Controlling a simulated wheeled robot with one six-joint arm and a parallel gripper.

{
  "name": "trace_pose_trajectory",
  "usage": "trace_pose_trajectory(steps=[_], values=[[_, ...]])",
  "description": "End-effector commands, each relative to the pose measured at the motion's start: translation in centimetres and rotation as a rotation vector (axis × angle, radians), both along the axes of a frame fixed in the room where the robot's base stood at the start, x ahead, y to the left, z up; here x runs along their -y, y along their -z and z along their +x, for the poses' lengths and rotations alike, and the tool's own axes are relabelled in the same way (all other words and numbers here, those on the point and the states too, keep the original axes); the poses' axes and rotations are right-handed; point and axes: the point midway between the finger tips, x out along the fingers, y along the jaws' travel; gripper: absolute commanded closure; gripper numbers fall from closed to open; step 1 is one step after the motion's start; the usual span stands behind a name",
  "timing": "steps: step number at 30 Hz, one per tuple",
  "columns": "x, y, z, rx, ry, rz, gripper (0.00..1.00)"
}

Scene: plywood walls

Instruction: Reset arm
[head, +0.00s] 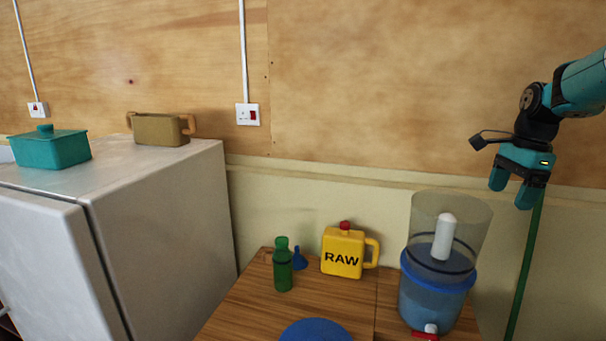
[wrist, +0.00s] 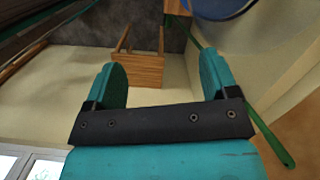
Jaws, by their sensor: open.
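My gripper (head: 516,187) hangs in the air at the right of the head view, in front of the wall and above the clear water dispenser (head: 436,285). Its two teal fingers point down and are apart, with nothing between them. In the wrist view my gripper (wrist: 164,80) also shows open and empty, with a small wooden table or stool (wrist: 146,68) seen far beyond the fingers.
A wooden table (head: 245,312) holds a green bottle (head: 283,268), a blue funnel (head: 299,260), a yellow RAW jug (head: 343,254) and a blue round thing (head: 315,331). A white fridge (head: 170,220) bears a teal container (head: 52,151) and a brown pot (head: 160,131). A green pole (head: 524,270) stands at right.

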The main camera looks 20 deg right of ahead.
Motion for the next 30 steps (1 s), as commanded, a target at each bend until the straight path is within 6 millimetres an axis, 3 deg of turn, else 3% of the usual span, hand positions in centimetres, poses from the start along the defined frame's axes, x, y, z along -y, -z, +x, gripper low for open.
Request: trace_pose_trajectory(steps=[8, 14, 17, 20, 24, 27, 30], values=[[-5.7, -0.4, 0.9, 0.041, -0.249, -0.002, 0.20], [-12.7, -0.6, 0.8, 0.098, -0.565, -0.001, 0.20], [-17.4, -0.6, -0.1, 0.137, -0.782, 0.002, 0.20], [-23.5, -0.5, -2.1, 0.198, -1.078, 0.006, 0.20], [-32.5, 0.3, -7.9, 0.320, -1.595, 0.019, 0.20], [-37.0, 1.3, -12.7, 0.409, -1.922, 0.033, 0.20], [-39.5, 2.2, -16.7, 0.485, -2.165, 0.044, 0.20]])
